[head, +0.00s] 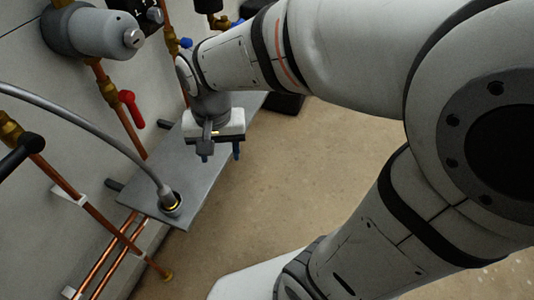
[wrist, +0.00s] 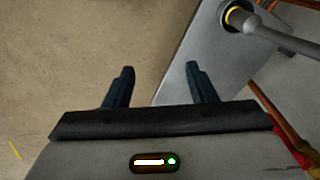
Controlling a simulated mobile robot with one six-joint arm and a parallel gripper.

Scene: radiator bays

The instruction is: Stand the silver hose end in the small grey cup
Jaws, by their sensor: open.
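The silver hose end (head: 165,191) points down at the near end of a grey shelf, at the end of a grey hose (head: 110,140) that arcs in from the left. Its lower part is inside the small grey cup (head: 173,209), which has a yellow ring inside; it looks nearly upright. In the wrist view the hose end (wrist: 240,18) is at the upper right, with the yellow ring beside it. My gripper (head: 220,154) is open and empty, up and right of the cup in the head view. Its two dark fingers (wrist: 160,70) are apart with nothing between them.
The grey shelf (head: 195,185) sticks out from the wall. Copper pipes (head: 105,258), a red-handled valve (head: 131,108) and a grey cylindrical fitting (head: 90,32) are on the wall side. The floor (head: 290,180) right of the shelf is clear apart from my arm.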

